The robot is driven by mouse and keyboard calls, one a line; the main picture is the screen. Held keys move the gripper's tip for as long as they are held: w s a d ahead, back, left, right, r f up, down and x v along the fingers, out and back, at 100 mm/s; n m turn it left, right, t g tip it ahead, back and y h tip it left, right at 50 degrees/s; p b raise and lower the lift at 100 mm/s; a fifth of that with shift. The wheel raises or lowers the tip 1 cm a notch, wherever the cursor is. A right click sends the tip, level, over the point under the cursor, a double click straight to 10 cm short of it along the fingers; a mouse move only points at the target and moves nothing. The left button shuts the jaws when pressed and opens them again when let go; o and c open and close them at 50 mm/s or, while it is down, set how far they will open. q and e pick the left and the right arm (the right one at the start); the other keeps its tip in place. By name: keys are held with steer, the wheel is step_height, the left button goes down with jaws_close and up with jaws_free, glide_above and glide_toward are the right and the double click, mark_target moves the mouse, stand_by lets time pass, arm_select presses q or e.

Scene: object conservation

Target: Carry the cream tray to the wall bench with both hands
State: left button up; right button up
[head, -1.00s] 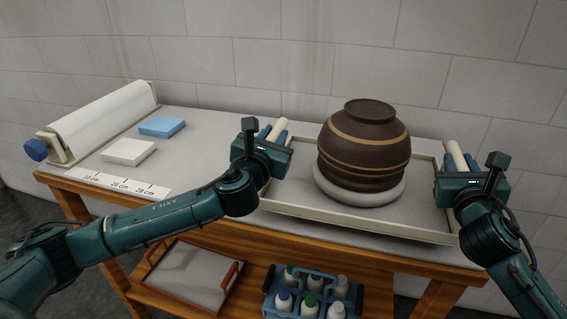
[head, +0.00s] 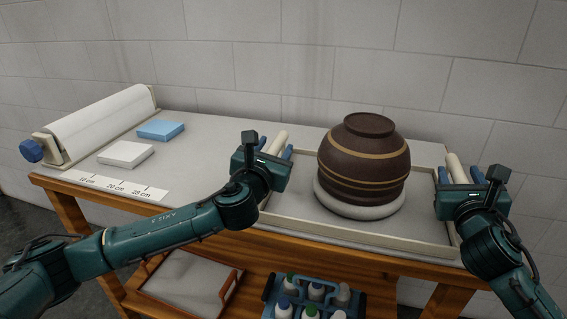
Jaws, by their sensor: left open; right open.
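The cream tray (head: 352,238) rests on the right part of the wall bench (head: 215,125). A dark brown pot with tan bands (head: 362,165) sits in it on a pale ring (head: 360,206). A cream handle (head: 277,142) shows at the tray's left end and another (head: 456,168) at its right end. My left gripper (head: 276,152) is open, with its blue fingertips on either side of the left handle. My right gripper (head: 460,174) is open, with its fingertips on either side of the right handle. The gripper bodies hide parts of the tray's ends.
A paper roll (head: 98,122), a blue block (head: 160,129), a white block (head: 125,154) and a scale strip (head: 115,188) lie on the left of the bench. On the lower shelf are a wood-framed tray (head: 190,280) and a blue bottle caddy (head: 268,293). A tiled wall stands behind.

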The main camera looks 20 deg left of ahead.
arm_select(q)
steer(key=shift+s, duration=0.1)
arm_select(e)
steer(key=shift+s, duration=0.2)
arm_select(q)
steer(key=s, duration=1.1)
steer(key=shift+s, duration=0.4)
arm_select(e)
steer(key=s, duration=1.1)
steer(key=shift+s, duration=0.35)
arm_select(q)
steer(key=shift+o, duration=0.5)
arm_select(e)
steer(key=shift+a, duration=0.1)
arm_select(q)
steer(key=o, duration=0.4)
steer(key=shift+s+a, duration=0.1)
